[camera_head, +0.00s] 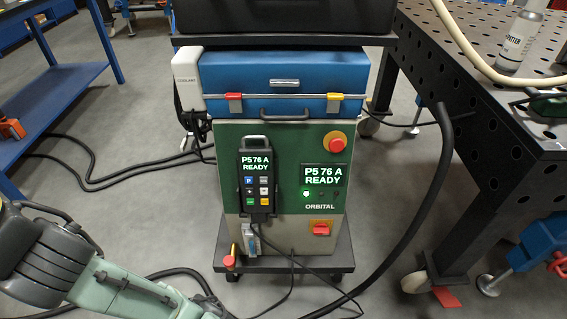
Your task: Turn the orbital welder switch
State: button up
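The orbital welder (229,158) stands upright in the middle of the view, with a green front panel marked ORBITAL. A red switch (321,230) sits on an orange plate low on the right of its front. A red round button (335,141) on a yellow base is higher on the same panel. The welder's display (324,175) reads P5 76 A READY, with a lit green lamp below it. My arm shows at the bottom left, apart from the switch in the picture. My gripper is out of view.
A handheld pendant (257,185) hangs on the welder's front. A blue toolbox (284,74) lies above. A dark perforated table (466,82) stands to the right, a blue shelf (64,80) to the left. Black cables (408,243) trail on the grey floor around the cart.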

aim_at(320, 229)
jog(key=k+l+z, duration=0.1)
jog(key=z, duration=0.25)
jog(key=k+l+z, duration=0.1)
jog(key=l+z, duration=0.6)
jog(key=k+j, duration=0.05)
jog(key=j, duration=0.05)
